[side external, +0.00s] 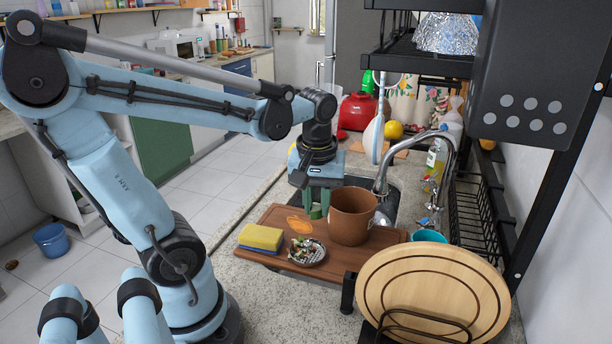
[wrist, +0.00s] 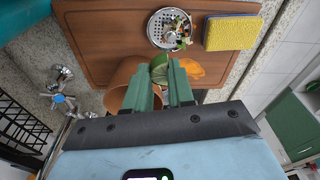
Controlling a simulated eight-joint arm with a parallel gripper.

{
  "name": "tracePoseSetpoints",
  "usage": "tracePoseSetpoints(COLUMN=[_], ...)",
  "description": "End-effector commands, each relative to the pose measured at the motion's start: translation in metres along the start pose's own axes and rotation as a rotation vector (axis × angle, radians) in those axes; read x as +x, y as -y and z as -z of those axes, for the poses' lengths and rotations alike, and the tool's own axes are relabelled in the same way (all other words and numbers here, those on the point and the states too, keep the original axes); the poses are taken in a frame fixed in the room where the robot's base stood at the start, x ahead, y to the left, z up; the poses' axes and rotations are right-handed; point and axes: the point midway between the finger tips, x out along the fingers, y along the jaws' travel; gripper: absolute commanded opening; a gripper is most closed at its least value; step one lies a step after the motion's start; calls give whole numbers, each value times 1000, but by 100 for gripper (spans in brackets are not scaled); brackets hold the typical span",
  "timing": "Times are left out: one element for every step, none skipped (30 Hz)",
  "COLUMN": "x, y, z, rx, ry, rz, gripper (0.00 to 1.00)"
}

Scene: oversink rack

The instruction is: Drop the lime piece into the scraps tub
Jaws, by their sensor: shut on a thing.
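My gripper (side external: 316,203) points down over the cutting board, just left of the brown tub in the side view. Its green fingers (wrist: 168,78) are shut on the green lime piece (wrist: 158,66), which shows between and beyond the tips. In the side view the lime piece (side external: 316,213) is a small green spot at the fingertips. The brown tub (side external: 352,218), seemingly the scraps tub, stands upright on the board; its inside is hidden in the side view. In the wrist view the tub (wrist: 118,98) is left of the fingers and partly hidden by them.
The wooden board (side external: 388,240) also carries an orange piece (side external: 299,226), a metal strainer with scraps (side external: 307,252) and a yellow and blue sponge (side external: 261,238). The faucet (side external: 448,150) rises behind the tub at right. A round wooden board (side external: 433,290) stands at front right.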

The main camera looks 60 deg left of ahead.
Motion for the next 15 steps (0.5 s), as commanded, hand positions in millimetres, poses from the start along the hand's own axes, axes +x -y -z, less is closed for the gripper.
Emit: tracePoseSetpoints(x=[0,0,0,0,0,0,0,0,-1,-2,-3,-5,-7,-9,-12], y=[0,0,0,0,0,0,0,0,-1,-2,-4,-7,-11,-14,-20], z=[0,0,0,0,0,0,0,0,1,3,5,8,12,16,22], rx=[0,0,0,0,0,0,0,0,0,0,0,0,1,1,1], ry=[0,0,0,0,0,0,0,0,0,0,0,0,0,0,0], rz=[0,0,0,0,0,0,0,0,0,0,0,0,0,0,0], gripper=[0,0,0,0,0,0,0,0,0,0,0,0,0,0,0])
